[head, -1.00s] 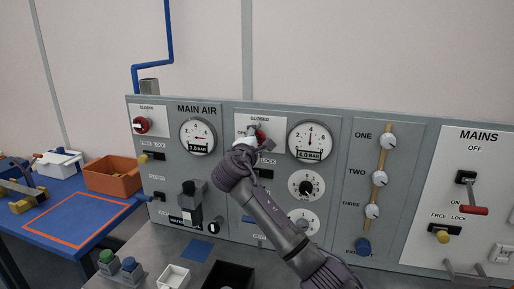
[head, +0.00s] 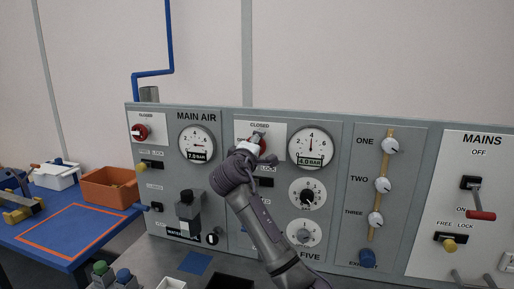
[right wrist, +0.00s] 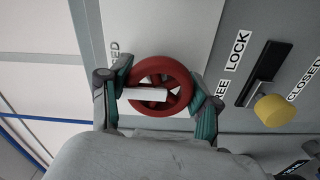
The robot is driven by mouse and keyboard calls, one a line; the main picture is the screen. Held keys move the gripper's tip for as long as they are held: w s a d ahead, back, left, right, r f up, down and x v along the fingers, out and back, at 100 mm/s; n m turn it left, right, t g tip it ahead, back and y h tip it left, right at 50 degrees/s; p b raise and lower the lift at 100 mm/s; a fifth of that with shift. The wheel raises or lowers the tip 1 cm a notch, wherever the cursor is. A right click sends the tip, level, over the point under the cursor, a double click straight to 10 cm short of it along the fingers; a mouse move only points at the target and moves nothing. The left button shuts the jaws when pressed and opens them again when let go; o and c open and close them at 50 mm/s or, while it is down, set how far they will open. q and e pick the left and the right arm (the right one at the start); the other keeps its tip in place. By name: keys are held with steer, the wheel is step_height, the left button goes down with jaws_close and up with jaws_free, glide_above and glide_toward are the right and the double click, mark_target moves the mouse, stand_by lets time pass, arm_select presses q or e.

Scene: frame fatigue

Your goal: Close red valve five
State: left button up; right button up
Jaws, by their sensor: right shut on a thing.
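The red valve (right wrist: 160,61) is a round spoked handwheel with a white bar across it, on a white plate of the panel. In the right wrist view my right gripper (right wrist: 160,89) has its two teal-padded fingers on opposite sides of the wheel rim, shut on it. In the head view the right gripper (head: 257,142) covers most of this valve, below a "CLOSED" label, and only a bit of red shows. The word "FIVE" shows lower on the same panel section. My left gripper is not in view.
Another red valve (head: 141,132) sits on the main air section at left. A yellow knob (right wrist: 272,109) on a black lever is close beside the gripper. Gauges (head: 311,147) and dials are to the right. An orange bin (head: 108,188) stands on the blue table.

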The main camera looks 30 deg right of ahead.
steer(key=shift+f, duration=0.15)
steer(key=o, duration=1.2)
steer(key=shift+c, duration=0.2)
steer(key=v, duration=1.2)
